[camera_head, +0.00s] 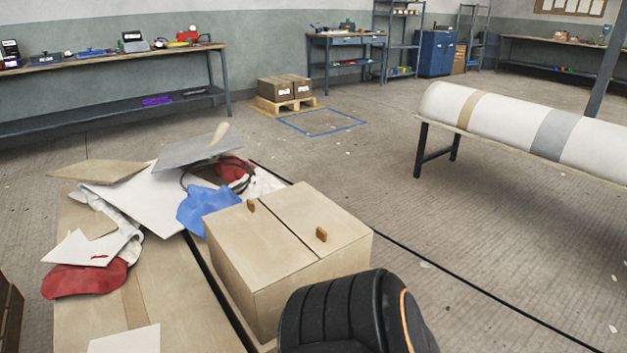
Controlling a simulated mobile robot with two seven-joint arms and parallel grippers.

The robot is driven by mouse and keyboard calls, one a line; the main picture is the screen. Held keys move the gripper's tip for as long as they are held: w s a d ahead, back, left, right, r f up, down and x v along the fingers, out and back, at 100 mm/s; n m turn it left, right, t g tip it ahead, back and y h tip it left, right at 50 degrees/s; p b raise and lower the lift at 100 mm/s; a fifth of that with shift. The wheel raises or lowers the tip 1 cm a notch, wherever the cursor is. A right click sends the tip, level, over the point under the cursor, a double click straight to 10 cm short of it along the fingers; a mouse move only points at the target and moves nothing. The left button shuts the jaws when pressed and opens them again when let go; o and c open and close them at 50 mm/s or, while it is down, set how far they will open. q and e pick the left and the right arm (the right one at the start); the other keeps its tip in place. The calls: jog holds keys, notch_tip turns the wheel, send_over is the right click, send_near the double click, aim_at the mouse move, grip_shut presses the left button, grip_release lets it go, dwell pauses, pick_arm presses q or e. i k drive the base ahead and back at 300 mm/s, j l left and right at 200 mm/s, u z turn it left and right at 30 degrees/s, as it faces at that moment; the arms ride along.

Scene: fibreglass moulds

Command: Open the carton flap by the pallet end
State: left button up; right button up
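A large tan carton (232,268) stands in the front middle of the head view. Its top has two flaps, a left one (257,250) and a right one (318,211). Both lie flat, with a dark seam between them. The left flap has a small brown tab (251,206) near its far end. The right flap has another tab (321,234) near its near end. A black part of my own body hides the carton's lower right. Neither gripper shows. Far back, a wooden pallet (288,106) carries brown cartons (284,87) that look closed.
Boards, red and blue cloths (207,207) and white sheets (140,195) lie piled left of the carton. A long white roll (505,115) rests on a stand at right. Workbenches (110,60) line the walls. The floor right of the carton is mostly open.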

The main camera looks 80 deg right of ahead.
aim_at(323, 225)
jog(key=z, duration=2.55)
jog(key=i+u, duration=0.4)
jog(key=k+j, duration=0.05)
jog(key=k, duration=0.05)
